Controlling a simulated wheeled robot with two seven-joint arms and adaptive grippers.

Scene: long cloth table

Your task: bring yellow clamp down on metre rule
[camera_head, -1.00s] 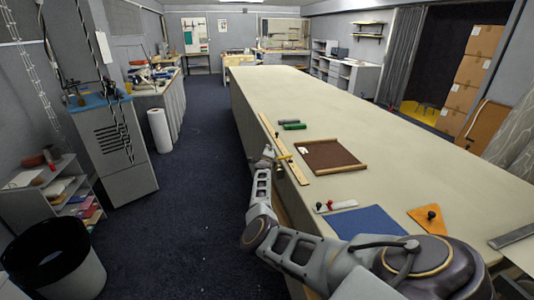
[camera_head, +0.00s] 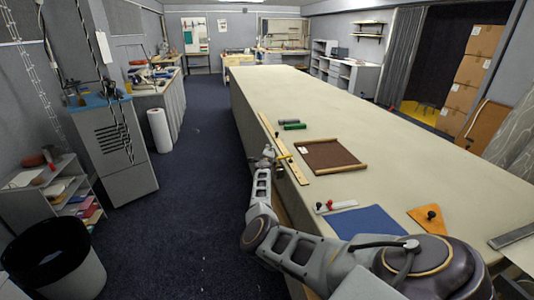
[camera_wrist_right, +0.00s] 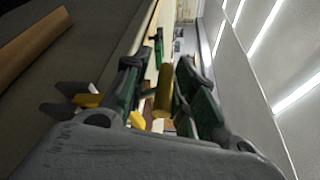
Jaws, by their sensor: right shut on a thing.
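The metre rule (camera_head: 283,148) is a long wooden strip lying along the left edge of the long table. My right gripper (camera_head: 272,156) is at that edge, beside the rule. The yellow clamp (camera_head: 284,157) shows there as a small yellow piece at the fingers, over the rule. In the right wrist view the yellow clamp (camera_wrist_right: 164,92) is between the two dark green fingers of my right gripper (camera_wrist_right: 160,95), which is shut on it. Whether the clamp touches the rule cannot be told. My left gripper is not in view.
A blue sheet (camera_head: 368,222), a red-handled tool (camera_head: 328,207) and an orange triangle (camera_head: 428,219) lie nearer. The far table (camera_head: 300,90) is bare.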

